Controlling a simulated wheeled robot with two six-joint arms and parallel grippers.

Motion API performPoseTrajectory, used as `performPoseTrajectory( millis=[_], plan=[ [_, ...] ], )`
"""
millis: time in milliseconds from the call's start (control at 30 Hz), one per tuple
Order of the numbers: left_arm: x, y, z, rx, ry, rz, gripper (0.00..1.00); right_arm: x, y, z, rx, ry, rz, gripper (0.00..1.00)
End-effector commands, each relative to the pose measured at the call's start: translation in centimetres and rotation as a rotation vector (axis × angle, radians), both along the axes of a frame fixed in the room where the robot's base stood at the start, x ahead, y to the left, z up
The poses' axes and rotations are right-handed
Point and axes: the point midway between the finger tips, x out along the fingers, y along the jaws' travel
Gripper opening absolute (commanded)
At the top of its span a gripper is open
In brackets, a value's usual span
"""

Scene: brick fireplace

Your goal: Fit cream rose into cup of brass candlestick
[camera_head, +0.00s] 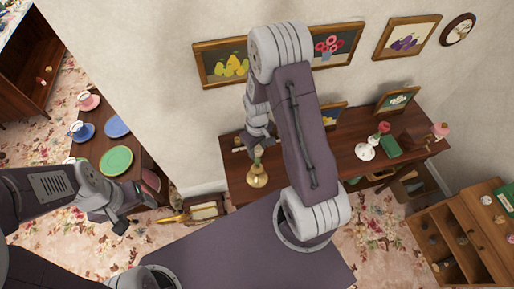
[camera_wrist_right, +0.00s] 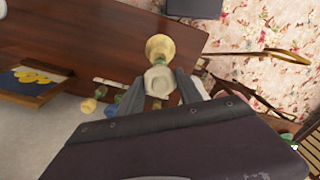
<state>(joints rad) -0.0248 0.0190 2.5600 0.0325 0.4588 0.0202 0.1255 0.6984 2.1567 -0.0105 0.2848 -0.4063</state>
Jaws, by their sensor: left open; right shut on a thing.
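The brass candlestick (camera_head: 257,180) stands upright on the brown wooden table, left of the middle in the head view. It also shows in the right wrist view (camera_wrist_right: 160,46), just beyond the fingertips. My right gripper (camera_head: 260,143) is above the candlestick's upper end. In the right wrist view, its fingers (camera_wrist_right: 165,88) are shut on the cream rose (camera_wrist_right: 158,80), which overlaps the candlestick's near end. Whether the rose's stem is inside the cup or just above it is hidden. My left gripper (camera_head: 128,203) is open and empty, low at the left, apart from the table.
A white candle holder with a red flower (camera_head: 367,149), a green book (camera_head: 390,146) and a small picture stand farther right on the table (camera_head: 330,163). Small bottles (camera_wrist_right: 88,106) lie near the right gripper. A side table with plates (camera_head: 116,161) is at left.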

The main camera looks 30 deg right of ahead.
Motion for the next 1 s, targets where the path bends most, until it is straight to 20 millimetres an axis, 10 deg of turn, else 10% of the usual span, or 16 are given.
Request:
performPoseTrajectory(
  millis=[1000],
  plan=[
    [0.0,0.0,-0.8,0.0,0.0,0.0,0.67,0.0,0.0,-1.1,0.0,0.0,0.0,0.13]
  ],
)
